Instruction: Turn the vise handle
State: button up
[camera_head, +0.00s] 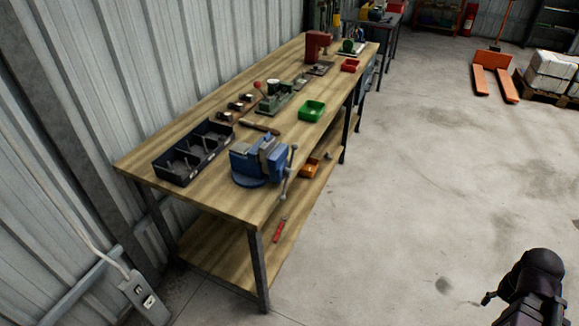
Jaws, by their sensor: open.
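A blue bench vise (250,165) is mounted at the near front corner of a long wooden workbench. Its grey handle (289,172) is a bar at the vise's right end, standing close to upright and slightly tilted, just off the bench's front edge. A dark rounded part of my arm (540,285) shows at the bottom right, over the floor and well apart from the vise. I cannot make out my gripper's fingers in this view.
On the workbench (215,203) are a black divided tray (190,153), a green bin (312,110), a green tool with a red knob (275,97) and a red machine (317,45). An orange bin (309,168) sits on the lower shelf. The concrete floor (430,170) in front is clear.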

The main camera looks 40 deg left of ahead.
aim_at(288, 172)
jog(key=u, duration=1.15)
